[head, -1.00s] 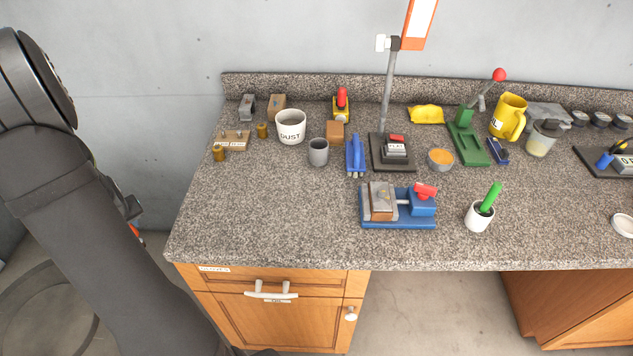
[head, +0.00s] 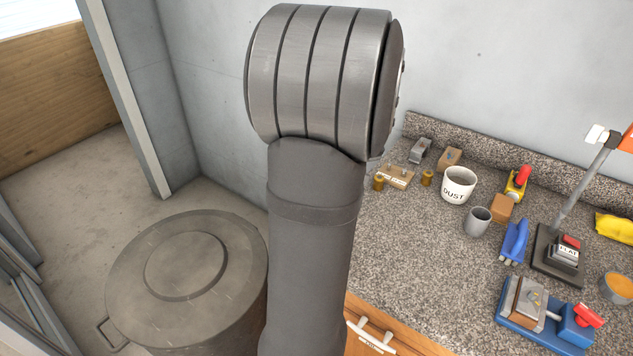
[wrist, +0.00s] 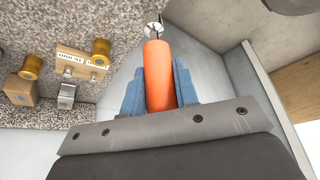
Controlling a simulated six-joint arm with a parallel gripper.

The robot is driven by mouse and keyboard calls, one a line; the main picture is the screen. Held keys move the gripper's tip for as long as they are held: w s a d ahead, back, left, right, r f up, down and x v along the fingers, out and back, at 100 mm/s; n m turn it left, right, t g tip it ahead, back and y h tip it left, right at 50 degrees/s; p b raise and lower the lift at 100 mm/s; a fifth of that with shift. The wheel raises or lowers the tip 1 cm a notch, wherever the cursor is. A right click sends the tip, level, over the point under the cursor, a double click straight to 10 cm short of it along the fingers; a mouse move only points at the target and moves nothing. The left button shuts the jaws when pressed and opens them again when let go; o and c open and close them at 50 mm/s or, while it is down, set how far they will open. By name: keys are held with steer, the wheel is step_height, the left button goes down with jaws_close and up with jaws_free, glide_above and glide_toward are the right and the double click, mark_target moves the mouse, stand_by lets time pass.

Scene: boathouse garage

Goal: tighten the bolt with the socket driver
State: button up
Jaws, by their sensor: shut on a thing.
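In the wrist view my gripper (wrist: 159,72) has its two blue fingers closed on an orange handle. This is the socket driver (wrist: 157,88), with a shiny metal end (wrist: 154,22) pointing away from me. In the head view my arm hides the gripper and the driver. A labelled wooden block (head: 396,177) with small metal fittings lies at the counter's back left corner. It also shows in the wrist view (wrist: 80,62), left of the driver and apart from it. I cannot tell for certain which fitting is the bolt.
Brass-coloured cylinders (head: 379,183) stand beside the block. A DUST mug (head: 459,185), a grey cup (head: 478,221) and a blue clamp-like fixture (head: 546,316) stand to the right. A large round drum (head: 185,270) stands on the floor at left. The counter front (head: 410,260) is clear.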

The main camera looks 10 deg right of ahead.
steer(key=s+d+r+m+g+h, duration=0.1)
steer(key=s+d+r+m+h, duration=0.2)
steer(key=s+d, duration=0.65)
steer(key=s+d+r+m, duration=0.3)
steer(key=s+d+m, duration=0.4)
steer(key=d, duration=0.4)
steer(key=s+d+r+m+g+h, duration=0.1)
steer(key=s+d+r+m, duration=0.1)
steer(key=s, duration=0.9)
steer(key=s+d+r+m+g+h, duration=0.1)
steer(key=s+d+m, duration=0.3)
steer(key=s, duration=0.7)
steer(key=shift+d+r+m+g, duration=0.3)
steer(key=shift+d+r+g, duration=0.1)
steer(key=shift+d, duration=0.65)
steer(key=shift+f, duration=0.55)
steer(key=shift+n+t, duration=0.9)
steer(key=shift+n, duration=1.2)
